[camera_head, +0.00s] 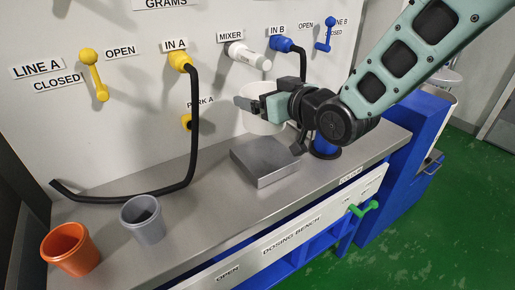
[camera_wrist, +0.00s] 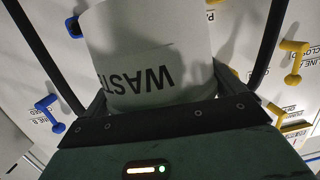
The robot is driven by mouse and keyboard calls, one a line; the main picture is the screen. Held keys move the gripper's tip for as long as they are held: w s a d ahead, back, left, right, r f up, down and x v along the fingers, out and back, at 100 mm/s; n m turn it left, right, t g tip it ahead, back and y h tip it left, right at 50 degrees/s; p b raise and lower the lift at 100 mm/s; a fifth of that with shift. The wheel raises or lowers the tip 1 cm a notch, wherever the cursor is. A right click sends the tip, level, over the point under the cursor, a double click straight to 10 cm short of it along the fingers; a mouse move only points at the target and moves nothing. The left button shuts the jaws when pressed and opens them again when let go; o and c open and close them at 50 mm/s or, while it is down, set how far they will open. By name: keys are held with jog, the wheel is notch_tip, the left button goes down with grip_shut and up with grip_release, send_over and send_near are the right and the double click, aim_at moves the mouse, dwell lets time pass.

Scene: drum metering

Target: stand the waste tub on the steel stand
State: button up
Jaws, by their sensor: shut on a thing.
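The waste tub is white and upright, with "WASTE" printed on it. In the wrist view the waste tub (camera_wrist: 150,45) fills the space between the fingers. In the head view the waste tub (camera_head: 262,122) is partly hidden behind my gripper (camera_head: 255,103), which is shut on it. The tub is at the steel stand (camera_head: 265,158), a low grey block on the bench, and appears over its back part. I cannot tell whether the tub's base touches the stand. The mixer spout (camera_head: 250,55) is on the panel above the tub.
An orange cup (camera_head: 70,250) and a grey cup (camera_head: 143,220) stand at the bench's left. A black hose (camera_head: 193,130) runs from IN A down onto the bench. A blue piece (camera_head: 325,146) stands right of the stand. Bench surface (camera_head: 205,215) is clear in front.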

notch_tip(320, 180, down, 9)
jog(key=shift+r, duration=0.15)
jog(key=shift+b, duration=0.3)
jog(key=o, duration=0.7)
